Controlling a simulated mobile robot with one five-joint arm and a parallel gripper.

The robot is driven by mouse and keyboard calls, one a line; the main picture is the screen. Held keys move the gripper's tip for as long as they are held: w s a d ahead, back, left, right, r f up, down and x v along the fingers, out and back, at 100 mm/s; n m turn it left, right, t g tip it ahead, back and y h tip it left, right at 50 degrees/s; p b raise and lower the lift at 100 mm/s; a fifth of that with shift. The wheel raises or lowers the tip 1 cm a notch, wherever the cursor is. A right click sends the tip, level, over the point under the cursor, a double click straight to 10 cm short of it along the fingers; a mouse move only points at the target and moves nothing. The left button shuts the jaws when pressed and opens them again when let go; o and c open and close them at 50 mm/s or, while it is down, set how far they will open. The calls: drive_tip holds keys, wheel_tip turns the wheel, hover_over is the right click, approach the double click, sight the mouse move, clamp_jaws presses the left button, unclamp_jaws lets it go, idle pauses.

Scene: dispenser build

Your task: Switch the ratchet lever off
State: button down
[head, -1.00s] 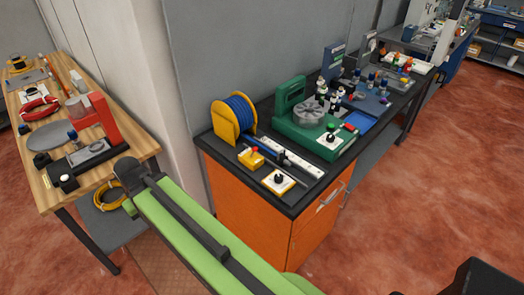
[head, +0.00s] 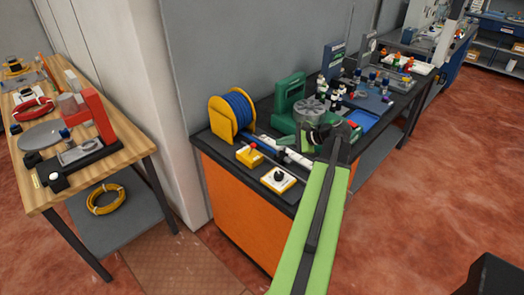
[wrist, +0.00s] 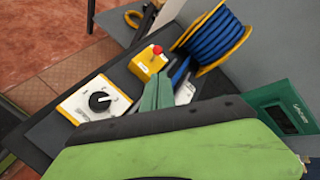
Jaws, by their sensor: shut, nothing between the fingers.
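A yellow box with a small red-topped lever (head: 250,155) sits near the front left of the black bench top; it also shows in the wrist view (wrist: 149,61). A white plate with a yellow border and a black rotary knob (head: 279,179) lies in front of it, and also shows in the wrist view (wrist: 95,100). No readable label tells which one is the ratchet lever. My gripper (head: 307,146) is shut and empty, right of both controls in the head view. In the wrist view its green fingers (wrist: 157,84) point toward the yellow box, apparently apart from it.
A yellow reel of blue hose (head: 233,117) stands behind the yellow box. A green machine (head: 290,98) stands at the back, partly hidden by my arm. A wooden table (head: 120,160) with a red press is at left. Floor shows between the two benches.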

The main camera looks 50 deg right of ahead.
idle(0.3)
drive_tip(key=b+x, duration=0.5)
drive_tip(key=x, duration=0.5)
